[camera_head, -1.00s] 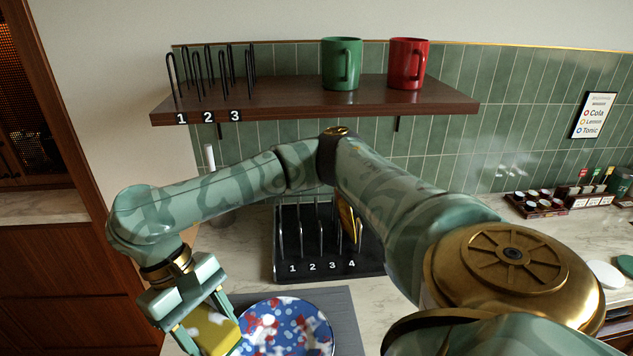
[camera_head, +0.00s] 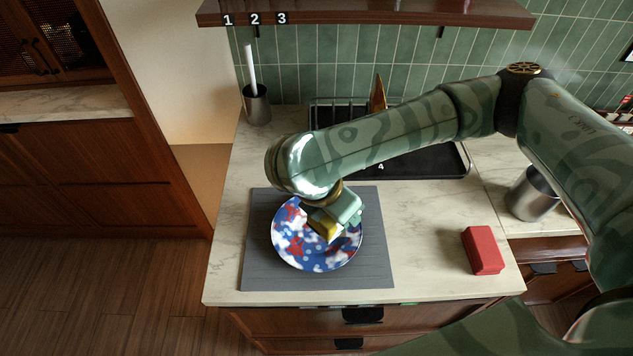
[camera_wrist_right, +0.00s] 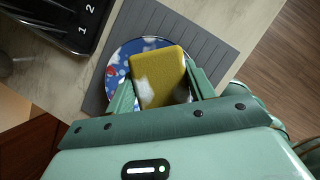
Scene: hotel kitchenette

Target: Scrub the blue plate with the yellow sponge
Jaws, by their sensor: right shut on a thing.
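The blue plate (camera_head: 300,248), patterned with white and red blotches, lies flat on a grey mat (camera_head: 372,265). My right gripper (camera_head: 328,221) is shut on the yellow sponge (camera_head: 324,228) over the plate's upper right part. Whether the sponge touches the plate I cannot tell. In the right wrist view the sponge (camera_wrist_right: 157,72) sits between both fingers, with white patches on its face, and hides much of the plate (camera_wrist_right: 117,62). My left gripper is out of view.
A red block (camera_head: 484,250) lies right of the mat. A metal cup (camera_head: 533,193) stands farther right. A black rack (camera_head: 445,162) is behind my right arm. A holder (camera_head: 257,106) with a white stick stands at the back left. The counter's front edge is close to the mat.

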